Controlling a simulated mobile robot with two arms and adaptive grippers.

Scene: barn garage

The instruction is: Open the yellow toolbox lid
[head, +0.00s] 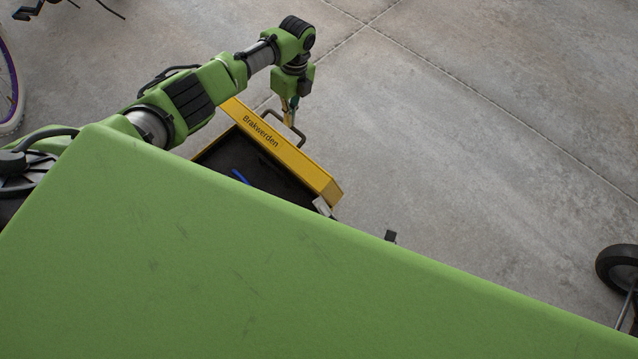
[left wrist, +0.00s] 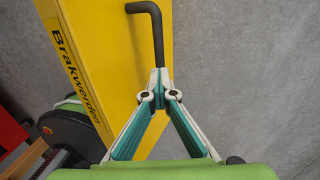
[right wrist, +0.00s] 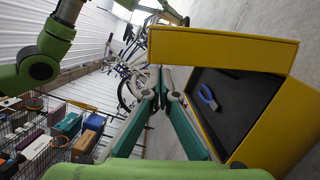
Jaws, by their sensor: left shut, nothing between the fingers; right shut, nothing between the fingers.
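The yellow toolbox stands on the floor with its yellow lid (head: 285,152), lettered "Brakwerden", raised. The dark interior (head: 218,160) shows a blue-handled tool (head: 240,176). In the right wrist view the lid (right wrist: 222,48) stands away from the yellow box body (right wrist: 293,125), with blue-handled pliers (right wrist: 207,97) inside. My left gripper (head: 292,101) is shut beside the lid's dark handle (head: 285,127). In the left wrist view its tips (left wrist: 158,80) meet at the lower end of the handle (left wrist: 157,30); contact is unclear. My right gripper (right wrist: 163,85) is shut and empty, left of the box.
My green body hides the near part of the box in the head view. Grey concrete floor (head: 480,130) is clear to the right. A black wheel (head: 618,268) stands at far right. The right wrist view shows bicycles (right wrist: 133,80) and a rack of boxes (right wrist: 65,130).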

